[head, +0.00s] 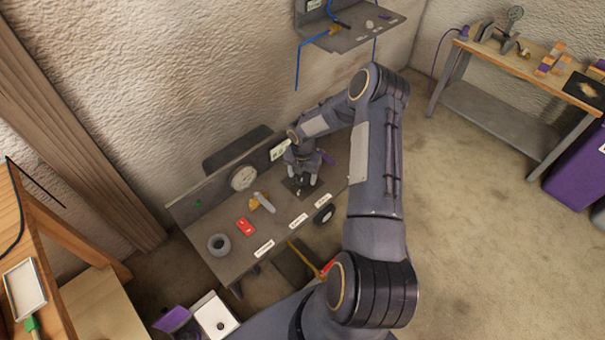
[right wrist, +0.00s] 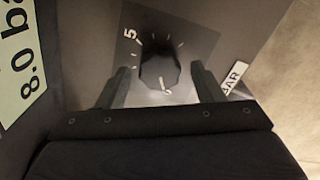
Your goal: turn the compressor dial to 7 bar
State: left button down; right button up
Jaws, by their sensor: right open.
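The compressor dial is a black faceted knob (right wrist: 158,66) on a grey scale plate (right wrist: 203,40), seen in the right wrist view. The plate carries white ticks and a "5" at upper left; a pale mark shows at the knob's lower edge, too small to read surely. My right gripper (right wrist: 162,72) is open, with one finger on each side of the knob and gaps visible. In the head view my right gripper (head: 304,174) is over the dark dial plate (head: 291,187) on the bench panel. A sign (right wrist: 20,62) beside it reads "8.0 ba", cut off. My left gripper is out of view.
A wooden table (head: 500,60) stands at right; floor between is clear.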

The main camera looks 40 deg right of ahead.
jog(key=shift+f, duration=0.1)
jog(key=c, duration=1)
